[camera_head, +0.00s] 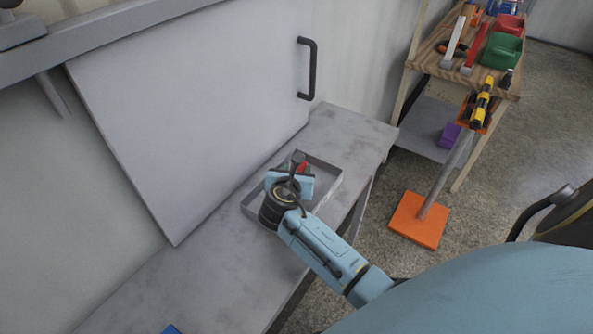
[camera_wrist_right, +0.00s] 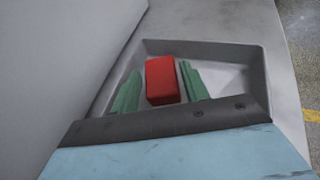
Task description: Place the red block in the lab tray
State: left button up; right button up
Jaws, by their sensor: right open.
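The lab tray (camera_head: 329,181) is a shallow grey tray on the grey bench; its rim also shows in the right wrist view (camera_wrist_right: 205,45). The red block (camera_wrist_right: 162,80) is inside the tray's outline, seemingly on its floor. My right gripper (camera_wrist_right: 160,86) is open, with its green fingers on either side of the block and close to it. In the head view my right gripper (camera_head: 299,167) is over the tray and hides much of it, with only a bit of red showing. My left gripper is not in view.
A grey panel with a black handle (camera_head: 313,68) stands behind the bench (camera_head: 352,133). A blue item (camera_head: 172,329) lies at the bottom edge. To the right are a wooden shelf with tools (camera_head: 440,60) and a stand with an orange base (camera_head: 418,220).

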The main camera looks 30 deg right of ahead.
jog(key=p+v, duration=0.1)
jog(key=v, duration=1)
jog(key=shift+s+a+r, duration=0.15)
jog(key=shift+s+a, duration=0.1)
